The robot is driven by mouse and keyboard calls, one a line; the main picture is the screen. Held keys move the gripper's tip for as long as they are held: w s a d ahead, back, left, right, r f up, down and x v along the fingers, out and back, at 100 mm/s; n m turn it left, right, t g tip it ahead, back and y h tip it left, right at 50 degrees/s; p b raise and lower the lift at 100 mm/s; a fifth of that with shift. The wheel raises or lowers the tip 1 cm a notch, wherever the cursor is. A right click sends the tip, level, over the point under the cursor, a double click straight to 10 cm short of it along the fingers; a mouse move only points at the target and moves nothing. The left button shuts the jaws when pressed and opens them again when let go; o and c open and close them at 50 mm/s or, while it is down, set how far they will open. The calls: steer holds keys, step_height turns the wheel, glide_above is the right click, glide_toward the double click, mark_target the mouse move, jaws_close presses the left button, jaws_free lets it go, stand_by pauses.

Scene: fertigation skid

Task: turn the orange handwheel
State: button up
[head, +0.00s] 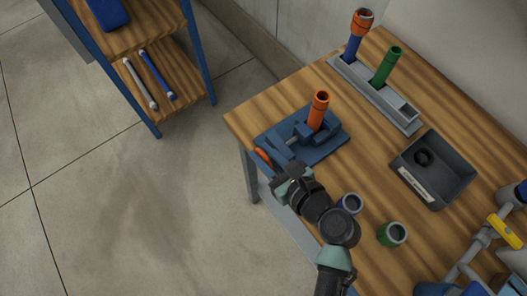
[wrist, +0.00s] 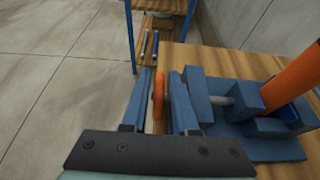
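The orange handwheel (head: 263,157) sits on the near end of a blue vise (head: 318,147) at the table's left edge. The vise holds an upright orange tube (head: 318,110) in its jaws. In the wrist view the handwheel (wrist: 158,98) shows edge-on between the two fingers of my gripper (wrist: 157,95). The fingers are apart, with a clear gap on the left of the wheel and a narrower one on the right. In the head view my gripper (head: 280,174) is right by the wheel and partly hides it.
A grey rack (head: 411,118) holds orange-topped and green tubes at the back. A dark bin (head: 455,160) with a black ring stands at right. A shelf unit (head: 157,128) is at left, with open floor between.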

jaws_close()
steer(key=shift+r+p, duration=0.2)
steer(key=shift+p, duration=0.6)
